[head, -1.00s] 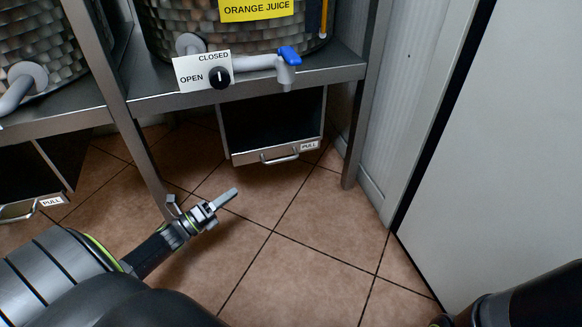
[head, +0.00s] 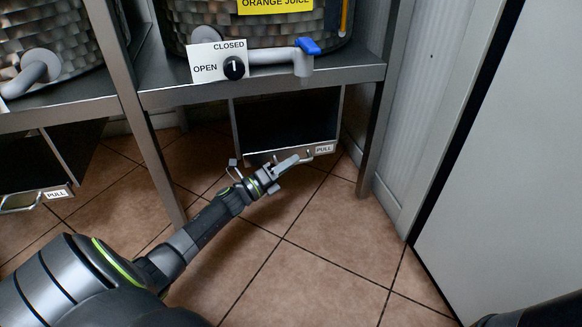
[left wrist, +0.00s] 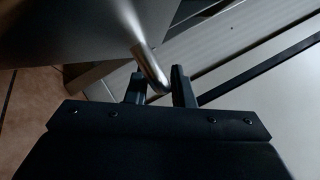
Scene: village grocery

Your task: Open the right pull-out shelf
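The right pull-out shelf (head: 246,128) hangs under the right part of the metal stand in the head view. Its front edge carries a PULL label and a metal bar handle (head: 325,152). My left gripper (head: 288,163) is at this front edge, at the handle's left end, and covers part of it. In the left wrist view the curved end of the handle (left wrist: 150,68) lies between the two fingertips of my left gripper (left wrist: 161,76). The fingers are apart, and a gap shows beside the bar. My right gripper is not in view.
A second pull-out shelf with a PULL label (head: 57,194) is at the left. A stand leg (head: 160,165) is close to my left arm. An OPEN/CLOSED sign (head: 217,62) and blue-handled tap (head: 307,47) are above. A white panel (head: 525,170) is at the right. Tiled floor is clear in front.

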